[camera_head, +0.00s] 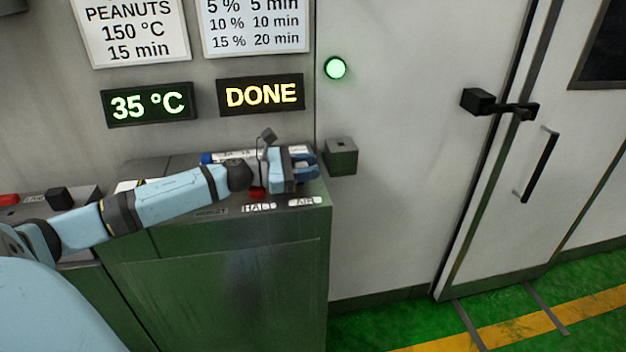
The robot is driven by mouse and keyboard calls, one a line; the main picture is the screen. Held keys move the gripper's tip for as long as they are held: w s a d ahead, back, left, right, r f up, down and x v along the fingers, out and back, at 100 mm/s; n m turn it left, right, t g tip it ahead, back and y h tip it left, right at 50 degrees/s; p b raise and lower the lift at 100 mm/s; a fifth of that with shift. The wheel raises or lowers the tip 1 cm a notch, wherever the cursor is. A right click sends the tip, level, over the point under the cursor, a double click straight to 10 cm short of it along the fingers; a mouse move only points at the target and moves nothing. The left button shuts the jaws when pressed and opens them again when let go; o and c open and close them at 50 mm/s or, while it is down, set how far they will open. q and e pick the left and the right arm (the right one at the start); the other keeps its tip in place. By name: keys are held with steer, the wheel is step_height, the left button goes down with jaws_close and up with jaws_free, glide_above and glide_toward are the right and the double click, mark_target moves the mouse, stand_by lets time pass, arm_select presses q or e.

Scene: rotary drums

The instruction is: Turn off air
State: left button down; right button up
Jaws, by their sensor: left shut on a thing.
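My left arm comes in from the left across the top of the green control console (230,270). My left gripper (306,163) is at the console's right end, just behind the "AIR" label (305,201). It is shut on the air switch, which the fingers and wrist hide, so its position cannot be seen. A red button (257,193) sits just left of the gripper, above the "HALT" label (258,208). My right gripper is not in view.
A small grey-green box (341,156) sits just right of the gripper. Displays above read "35 °C" (147,105) and "DONE" (261,95). A green lamp (335,68) is lit. A door with a black handle (538,165) stands right; the green floor (380,325) there is clear.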

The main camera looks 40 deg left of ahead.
arm_select(q)
steer(key=shift+s+d+m+b, duration=0.15)
steer(key=shift+d+m+b, duration=0.05)
steer(key=shift+m+b, duration=0.25)
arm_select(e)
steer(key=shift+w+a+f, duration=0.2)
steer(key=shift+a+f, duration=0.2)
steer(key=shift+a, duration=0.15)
arm_select(q)
steer(key=c, duration=0.9)
jaws_free()
step_height(320, 180, up, 20)
steer(key=shift+f+p, duration=0.1)
steer(key=shift+p, duration=0.5)
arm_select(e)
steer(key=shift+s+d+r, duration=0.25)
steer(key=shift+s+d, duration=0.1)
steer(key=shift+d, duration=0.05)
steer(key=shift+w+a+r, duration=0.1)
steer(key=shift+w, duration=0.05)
